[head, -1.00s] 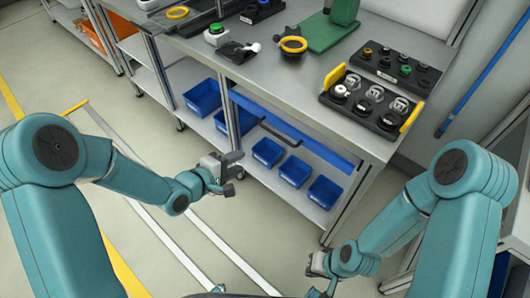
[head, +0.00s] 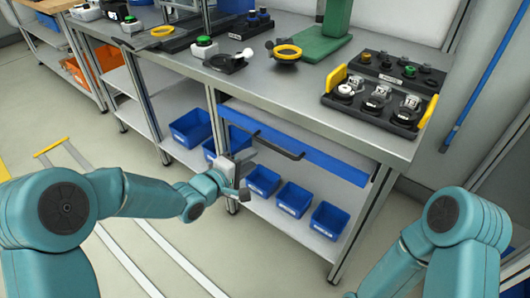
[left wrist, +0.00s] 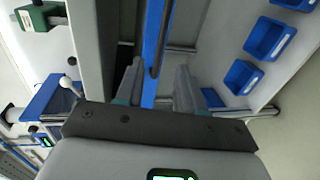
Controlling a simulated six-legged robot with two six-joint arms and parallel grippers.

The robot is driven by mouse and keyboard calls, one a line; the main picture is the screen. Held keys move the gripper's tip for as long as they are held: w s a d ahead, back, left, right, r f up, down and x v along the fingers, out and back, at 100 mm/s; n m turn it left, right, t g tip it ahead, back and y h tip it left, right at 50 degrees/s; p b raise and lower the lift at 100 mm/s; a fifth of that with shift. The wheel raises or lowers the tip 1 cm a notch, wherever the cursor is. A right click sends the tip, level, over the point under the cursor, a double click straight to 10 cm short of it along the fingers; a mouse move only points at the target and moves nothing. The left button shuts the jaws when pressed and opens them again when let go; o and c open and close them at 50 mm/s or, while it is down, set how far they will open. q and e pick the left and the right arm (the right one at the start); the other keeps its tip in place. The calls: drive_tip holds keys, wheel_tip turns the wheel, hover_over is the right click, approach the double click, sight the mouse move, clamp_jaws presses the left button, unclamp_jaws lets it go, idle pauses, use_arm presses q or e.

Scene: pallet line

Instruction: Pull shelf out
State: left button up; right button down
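The blue shelf front (head: 322,155) runs under the tabletop of the workbench and looks closed. Its dark bar handle (head: 278,145) sticks out towards me. My left gripper (head: 241,183) is in front of the bench, at the left end of the blue front and below the handle. In the left wrist view the two fingers (left wrist: 157,88) are apart with nothing held. The blue front (left wrist: 156,25) and a dark handle edge (left wrist: 157,62) lie beyond them, lined up with the gap. My right arm is at the lower right; its gripper is below the picture.
Blue bins (head: 293,199) stand on the bench's lower shelf (head: 262,208), close to my left gripper. The floor in front is clear.

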sight(270, 147)
use_arm(q)
drive_tip(key=b+x, duration=0.1)
drive_tip(key=x, duration=0.7)
clamp_jaws()
